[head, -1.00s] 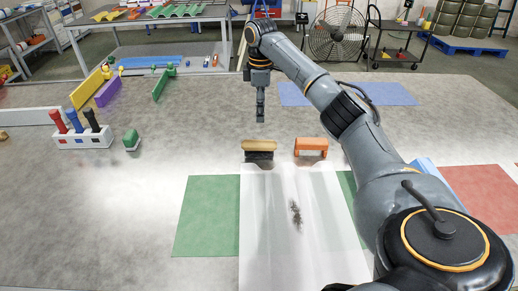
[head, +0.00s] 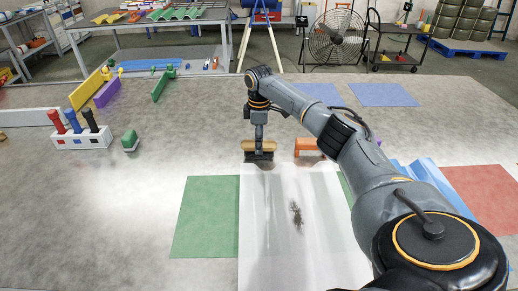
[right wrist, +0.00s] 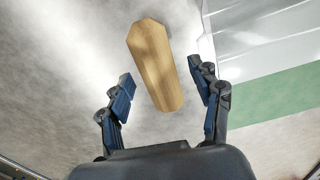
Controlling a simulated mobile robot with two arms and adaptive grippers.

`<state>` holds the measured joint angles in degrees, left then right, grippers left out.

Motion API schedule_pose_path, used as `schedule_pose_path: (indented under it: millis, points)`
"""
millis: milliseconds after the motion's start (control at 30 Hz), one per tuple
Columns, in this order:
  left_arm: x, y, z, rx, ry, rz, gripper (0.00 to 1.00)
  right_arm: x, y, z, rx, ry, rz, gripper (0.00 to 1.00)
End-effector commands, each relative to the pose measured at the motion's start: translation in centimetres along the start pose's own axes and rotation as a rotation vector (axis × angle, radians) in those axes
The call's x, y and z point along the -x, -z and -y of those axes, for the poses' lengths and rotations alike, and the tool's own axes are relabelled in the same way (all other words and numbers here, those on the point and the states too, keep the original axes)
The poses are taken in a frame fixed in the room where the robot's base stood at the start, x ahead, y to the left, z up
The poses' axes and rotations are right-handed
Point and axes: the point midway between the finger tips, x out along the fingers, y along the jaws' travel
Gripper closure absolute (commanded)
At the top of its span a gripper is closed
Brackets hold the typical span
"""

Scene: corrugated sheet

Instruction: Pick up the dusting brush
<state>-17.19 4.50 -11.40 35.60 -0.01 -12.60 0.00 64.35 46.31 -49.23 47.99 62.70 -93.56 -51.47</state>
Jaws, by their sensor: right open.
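The dusting brush (head: 250,154) has a wooden handle on top and dark bristles below. It stands at the far edge of the pale sheet. My right gripper (head: 259,148) is directly over it, pointing down. In the right wrist view the wooden handle (right wrist: 154,65) lies between the two open fingers (right wrist: 166,92), with its near end between the fingertips. A gap shows on both sides of the handle. The bristles are hidden in that view. My left gripper is not in view.
An orange block-like tool (head: 306,146) stands just right of the brush, partly behind my right arm. The pale sheet (head: 262,225) carries a dark patch of debris (head: 296,215). A green mat (head: 205,218) lies left of it. A marker holder (head: 82,140) and green object (head: 130,141) stand farther left.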

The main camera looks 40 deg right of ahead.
Motion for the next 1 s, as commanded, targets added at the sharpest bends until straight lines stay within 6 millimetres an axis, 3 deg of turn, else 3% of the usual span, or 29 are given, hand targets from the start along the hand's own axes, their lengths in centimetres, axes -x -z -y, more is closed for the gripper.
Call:
schedule_pose_path:
  millis: [167,433,733,1000]
  points:
    - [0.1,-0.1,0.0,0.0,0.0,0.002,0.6,-2.1,0.1,0.0,0.0,0.0,0.0,0.36]
    - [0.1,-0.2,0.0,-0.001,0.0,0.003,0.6,-2.4,0.1,0.0,0.001,-0.001,-0.001,0.36]
    - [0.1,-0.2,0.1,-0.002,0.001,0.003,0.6,-2.4,0.0,0.0,0.0,-0.001,-0.001,0.97]
    - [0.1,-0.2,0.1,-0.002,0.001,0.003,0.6,-2.1,0.1,-0.1,0.0,-0.002,-0.001,0.97]
